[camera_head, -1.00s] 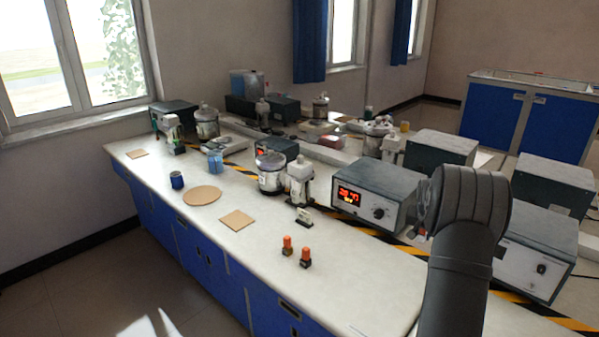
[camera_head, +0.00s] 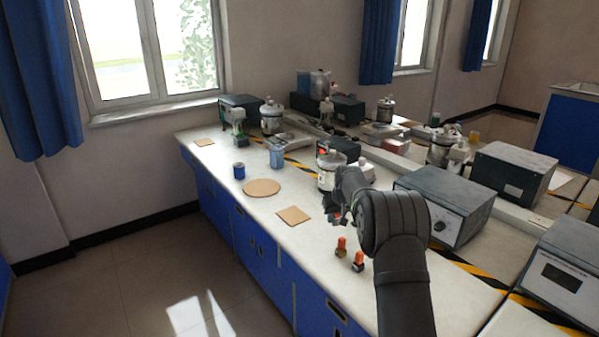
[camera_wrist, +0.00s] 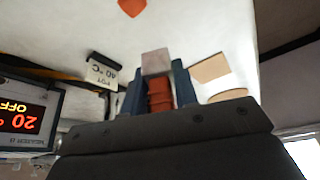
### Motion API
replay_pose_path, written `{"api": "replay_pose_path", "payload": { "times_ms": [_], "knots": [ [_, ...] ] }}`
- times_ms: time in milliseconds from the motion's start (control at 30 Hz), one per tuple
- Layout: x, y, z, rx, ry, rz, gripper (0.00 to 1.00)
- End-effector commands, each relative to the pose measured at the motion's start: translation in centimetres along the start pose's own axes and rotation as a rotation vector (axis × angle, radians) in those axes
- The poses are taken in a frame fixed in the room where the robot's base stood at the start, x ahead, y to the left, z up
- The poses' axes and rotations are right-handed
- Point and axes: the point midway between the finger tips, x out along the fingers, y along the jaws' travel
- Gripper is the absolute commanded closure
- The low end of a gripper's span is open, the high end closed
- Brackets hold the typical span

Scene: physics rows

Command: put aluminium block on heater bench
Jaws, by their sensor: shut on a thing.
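My gripper (camera_wrist: 158,92) is seen in the wrist view with its two blue fingers closed on the orange-red grip of a small block. The block's plain grey square face (camera_wrist: 155,62) shows beyond the fingertips; I take it for the aluminium block. In the head view my gripper (camera_head: 338,212) is small and partly hidden by my arm, over the bench near the sample jars. Two small orange-topped blocks (camera_head: 341,246) (camera_head: 358,261) stand on the bench below and right of it. I cannot tell which item is the heater bench.
A grey instrument box (camera_head: 445,205) stands right of my arm; a red display (camera_wrist: 20,119) shows at left in the wrist view. A small temperature sign (camera_wrist: 103,70) stands nearby. A cork square (camera_head: 293,215), round cork mat (camera_head: 262,187) and blue cup (camera_head: 239,171) lie left.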

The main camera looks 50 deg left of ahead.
Motion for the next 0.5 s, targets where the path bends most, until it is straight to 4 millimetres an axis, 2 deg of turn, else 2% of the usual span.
{"api": "replay_pose_path", "payload": {
  "times_ms": [133,300,500],
  "knots": [
    [1.3,-1.3,0.1,-0.024,-0.003,-0.011,0.97],
    [4.3,-1.3,1.4,-0.024,-0.004,-0.012,0.97],
    [6.1,-1.3,2.1,-0.023,-0.001,-0.011,0.97]
  ]
}}
